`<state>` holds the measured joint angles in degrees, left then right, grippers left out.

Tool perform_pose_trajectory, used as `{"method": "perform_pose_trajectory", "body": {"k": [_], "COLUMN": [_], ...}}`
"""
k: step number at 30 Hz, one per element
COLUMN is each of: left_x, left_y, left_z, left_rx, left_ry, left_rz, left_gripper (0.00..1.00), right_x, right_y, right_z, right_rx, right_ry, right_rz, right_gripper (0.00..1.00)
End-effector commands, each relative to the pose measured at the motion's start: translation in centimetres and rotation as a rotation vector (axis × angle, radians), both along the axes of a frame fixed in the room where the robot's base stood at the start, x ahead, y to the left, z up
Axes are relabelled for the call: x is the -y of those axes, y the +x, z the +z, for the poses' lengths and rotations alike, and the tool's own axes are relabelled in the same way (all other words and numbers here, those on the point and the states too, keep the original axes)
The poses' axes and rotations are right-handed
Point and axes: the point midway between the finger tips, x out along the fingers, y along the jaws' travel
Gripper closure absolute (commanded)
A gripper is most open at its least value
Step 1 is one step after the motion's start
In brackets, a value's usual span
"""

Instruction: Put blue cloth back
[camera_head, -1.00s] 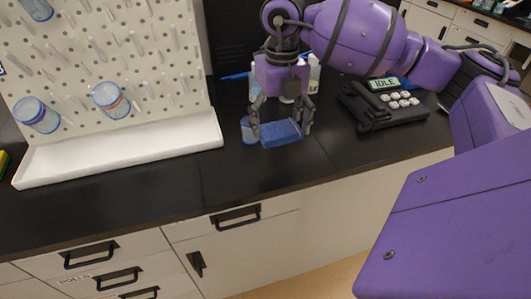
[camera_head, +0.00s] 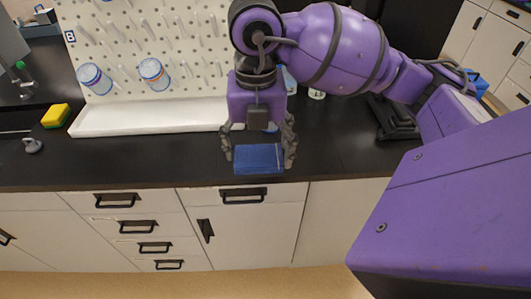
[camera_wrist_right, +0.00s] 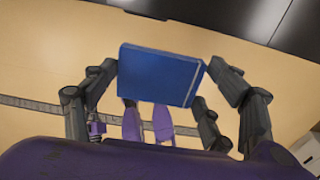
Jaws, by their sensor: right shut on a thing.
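The blue cloth (camera_head: 258,159) is a flat, folded rectangular block. My right gripper (camera_head: 258,152) is shut on it, with one finger at each side, and holds it near the front edge of the black counter. In the right wrist view the blue cloth (camera_wrist_right: 160,75) sits between the fingertips of my right gripper (camera_wrist_right: 162,85), with pale floor behind it. My left gripper is not in view.
A white pegboard (camera_head: 120,40) with a white tray (camera_head: 150,115) stands at the back left, with blue-capped cups on its pegs. A yellow sponge (camera_head: 56,115) lies left of the tray. A dark device (camera_head: 393,120) stands at right. The front left counter is clear.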

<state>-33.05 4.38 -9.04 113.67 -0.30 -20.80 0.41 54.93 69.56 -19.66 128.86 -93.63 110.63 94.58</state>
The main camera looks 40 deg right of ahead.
Motion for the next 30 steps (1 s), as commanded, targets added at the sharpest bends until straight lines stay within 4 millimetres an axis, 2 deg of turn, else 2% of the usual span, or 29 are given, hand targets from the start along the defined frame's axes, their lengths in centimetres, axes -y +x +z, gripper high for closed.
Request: {"method": "perform_pose_trajectory", "body": {"k": [10, 15, 26, 30], "left_x": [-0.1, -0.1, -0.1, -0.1], "left_y": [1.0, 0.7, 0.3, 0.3], "left_z": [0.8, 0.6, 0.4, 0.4], "left_rx": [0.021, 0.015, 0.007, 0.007], "left_ry": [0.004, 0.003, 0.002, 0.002], "left_rz": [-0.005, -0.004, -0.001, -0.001], "left_gripper": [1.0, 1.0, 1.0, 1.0], "right_x": [5.8, 7.3, 8.8, 8.8], "right_y": [6.1, 7.8, 9.3, 9.3], "right_z": [-3.8, -7.0, -9.6, -11.8], "right_rx": [-0.004, -0.003, -0.003, -0.003], "right_ry": [0.0, 0.003, 0.001, 0.002], "right_rz": [-0.007, -0.003, -0.002, 0.0], "right_gripper": [0.47, 0.47, 0.47, 0.47]}}
